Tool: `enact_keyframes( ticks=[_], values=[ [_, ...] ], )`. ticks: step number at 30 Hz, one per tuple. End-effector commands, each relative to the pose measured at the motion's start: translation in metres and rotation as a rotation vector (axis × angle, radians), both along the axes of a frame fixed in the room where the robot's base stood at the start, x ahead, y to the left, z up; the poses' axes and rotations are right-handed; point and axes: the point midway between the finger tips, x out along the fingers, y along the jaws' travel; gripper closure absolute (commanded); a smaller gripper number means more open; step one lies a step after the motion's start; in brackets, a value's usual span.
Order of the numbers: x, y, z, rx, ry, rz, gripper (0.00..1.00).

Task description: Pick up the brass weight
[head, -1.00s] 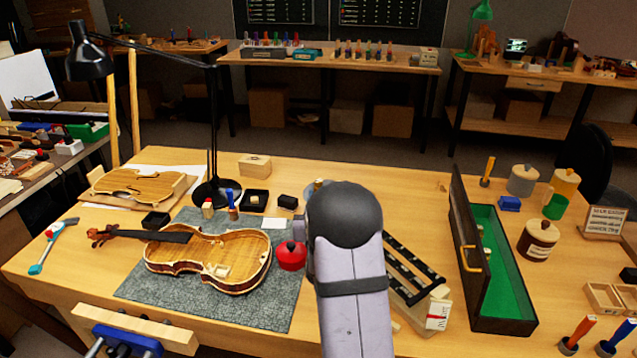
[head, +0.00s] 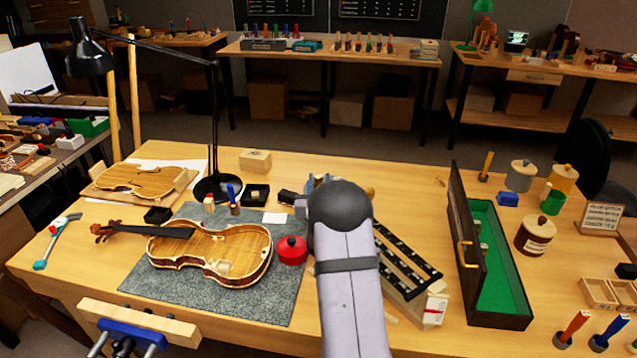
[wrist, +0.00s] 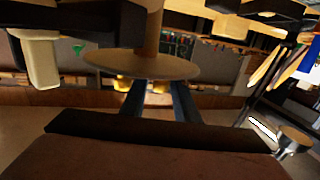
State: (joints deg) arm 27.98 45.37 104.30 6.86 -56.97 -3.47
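I cannot pick out the brass weight with certainty. In the head view, a small yellowish-brown piece (head: 370,192) shows just behind the right edge of my arm and may be part of it; the arm hides the rest. My gripper is mostly hidden behind my arm in the head view. In the wrist view, my gripper (wrist: 160,86) shows two dark fingers standing apart, with small yellowish patches near their tips. I cannot tell what these patches are. I see nothing clearly clamped between the fingers.
A violin body (head: 215,255) lies on a grey mat (head: 150,287), with a red pot (head: 291,251) beside it. A black slotted rack (head: 408,260) and an open green-lined case (head: 505,285) lie right of my arm. A black lamp (head: 215,130) stands behind.

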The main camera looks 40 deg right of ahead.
Motion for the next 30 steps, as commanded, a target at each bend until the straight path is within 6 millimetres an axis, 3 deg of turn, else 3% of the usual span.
enact_keyframes(
  ticks=[15, 27, 30],
  values=[
    [0.038, -0.023, -0.002, -0.001, 0.001, 0.0, 0.72],
    [0.043, -0.026, -0.003, 0.0, 0.0, 0.0, 0.72],
    [0.043, -0.026, -0.003, 0.0, 0.0, 0.0, 0.96]
  ],
)
